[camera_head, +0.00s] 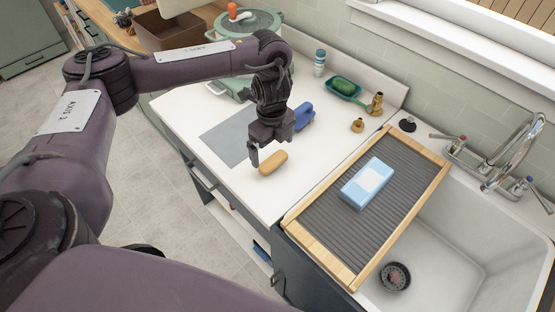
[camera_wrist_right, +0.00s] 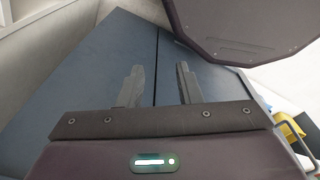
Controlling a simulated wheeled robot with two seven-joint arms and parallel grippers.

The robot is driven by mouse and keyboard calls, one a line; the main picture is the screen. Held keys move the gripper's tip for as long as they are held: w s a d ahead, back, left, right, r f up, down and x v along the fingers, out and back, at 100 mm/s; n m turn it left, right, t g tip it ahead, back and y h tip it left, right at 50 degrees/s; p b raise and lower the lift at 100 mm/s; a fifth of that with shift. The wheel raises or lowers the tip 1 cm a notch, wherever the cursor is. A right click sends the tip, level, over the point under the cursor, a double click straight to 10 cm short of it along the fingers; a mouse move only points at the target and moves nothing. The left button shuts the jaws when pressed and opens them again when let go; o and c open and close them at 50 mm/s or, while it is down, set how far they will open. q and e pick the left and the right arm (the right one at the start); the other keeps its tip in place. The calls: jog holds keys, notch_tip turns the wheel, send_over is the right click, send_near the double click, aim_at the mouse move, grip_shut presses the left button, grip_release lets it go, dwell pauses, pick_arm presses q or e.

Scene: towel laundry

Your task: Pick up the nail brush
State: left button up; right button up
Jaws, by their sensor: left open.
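The nail brush (camera_head: 273,162) appears to be the tan, rounded oblong piece on the white countertop (camera_head: 262,197), near its front edge. Its bristles cannot be seen. My left gripper (camera_head: 270,145) is open and points down just above and behind the brush, with one finger close to its left end. Whether the finger touches it cannot be told. My right gripper (camera_wrist_right: 159,84) is open and empty in the right wrist view, in front of dark blue panels. It is not visible in the head view.
A blue brush-like object (camera_head: 304,117) lies just behind the left gripper. A grey mat (camera_head: 226,136) lies to the left. A ribbed drainboard (camera_head: 320,217) with a light blue packet (camera_head: 367,183) lies at the right beside the sink (camera_head: 440,265).

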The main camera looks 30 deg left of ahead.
aim_at(273, 160)
pick_arm(q)
jog(key=f, duration=0.3)
jog(key=shift+s, duration=0.2)
jog(key=shift+w+d+f+b, duration=0.15)
jog(key=shift+f+b, duration=0.1)
jog(key=shift+f, duration=0.35)
jog(key=shift+w+a+f+b, duration=0.1)
jog(key=shift+f+b, duration=0.1)
jog(key=shift+f, duration=0.65)
jog(key=c, duration=0.8)
pick_arm(e)
jog(key=shift+s+a+f, duration=0.1)
jog(key=shift+s+f, duration=0.2)
jog(key=shift+s, duration=0.3)
jog(key=shift+s+a+f, duration=0.1)
jog(key=shift+s+f, duration=0.2)
jog(key=shift+s, duration=0.25)
pick_arm(q)
jog(key=shift+r, duration=0.15)
notch_tip(273, 160, up, 20)
jog(key=p, duration=0.4)
pick_arm(e)
notch_tip(273, 160, up, 4)
jog(key=shift+w+d+r, duration=0.1)
jog(key=shift+w+d, duration=0.05)
